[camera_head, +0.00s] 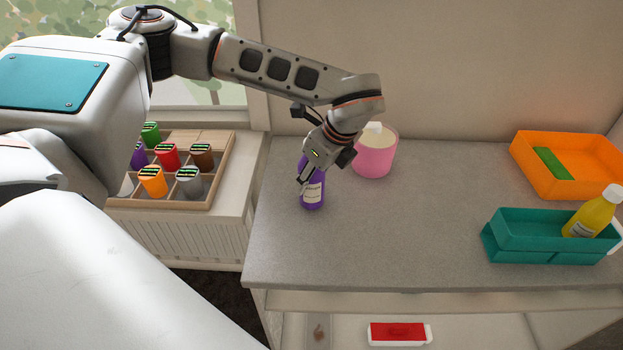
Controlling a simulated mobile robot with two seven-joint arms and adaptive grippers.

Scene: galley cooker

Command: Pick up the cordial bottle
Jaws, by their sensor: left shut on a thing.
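A purple bottle (313,194) with a pale label, which looks like the cordial bottle, stands upright on the grey counter near its left end. My left gripper (308,180) reaches down over it from above and is shut on its upper part. The gripper hides the bottle's cap and neck. The bottle's base appears to be at the counter surface; I cannot tell if there is a gap beneath. My right gripper is not in view.
A pink canister (376,158) stands just behind and right of the bottle. A teal bin (520,232) with a yellow bottle (594,212) and an orange tray (595,170) are at the right. A wooden rack (222,176) of jars stands left. The counter's middle is clear.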

